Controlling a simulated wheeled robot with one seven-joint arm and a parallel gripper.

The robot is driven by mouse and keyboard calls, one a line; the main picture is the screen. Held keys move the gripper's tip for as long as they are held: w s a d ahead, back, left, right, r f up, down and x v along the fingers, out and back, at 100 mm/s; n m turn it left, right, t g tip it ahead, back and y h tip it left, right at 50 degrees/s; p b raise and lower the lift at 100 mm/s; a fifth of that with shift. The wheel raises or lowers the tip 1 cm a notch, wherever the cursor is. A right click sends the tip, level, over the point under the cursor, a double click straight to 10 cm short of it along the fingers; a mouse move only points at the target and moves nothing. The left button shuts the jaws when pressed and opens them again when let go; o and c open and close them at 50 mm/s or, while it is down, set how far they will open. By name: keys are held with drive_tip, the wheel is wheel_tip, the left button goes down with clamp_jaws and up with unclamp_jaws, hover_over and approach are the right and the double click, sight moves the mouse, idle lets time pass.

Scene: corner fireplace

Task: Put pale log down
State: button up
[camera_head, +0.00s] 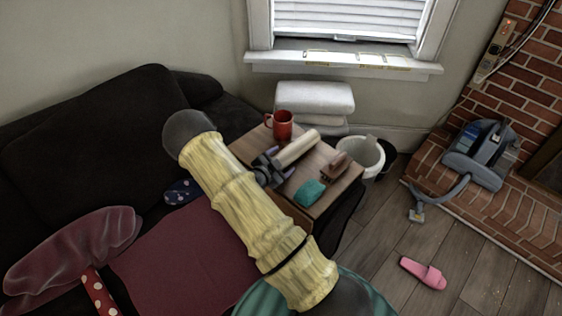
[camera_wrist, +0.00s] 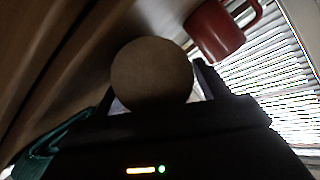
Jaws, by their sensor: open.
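The pale log (camera_head: 298,148) lies on the wooden side table (camera_head: 245,151), between the red mug and the teal item. My gripper (camera_head: 276,167) is at the log's near-left end with its fingers apart. In the wrist view the round end of the log (camera_wrist: 152,72) sits between the two fingertips (camera_wrist: 155,90), filling most of the gap. I cannot tell whether the fingers touch it. My arm hides part of the table's left side.
A red mug (camera_head: 282,124) stands at the table's back, close to the log. A teal item (camera_head: 309,192) and a brown item (camera_head: 337,167) lie on the table's front right. A white bin (camera_head: 364,157) stands right of the table. A dark sofa (camera_head: 85,140) is at left.

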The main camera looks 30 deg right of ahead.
drive_tip(key=shift+r, duration=0.2)
drive_tip(key=v, duration=1.2)
drive_tip(key=shift+p, duration=0.35)
drive_tip(key=shift+w, duration=0.1)
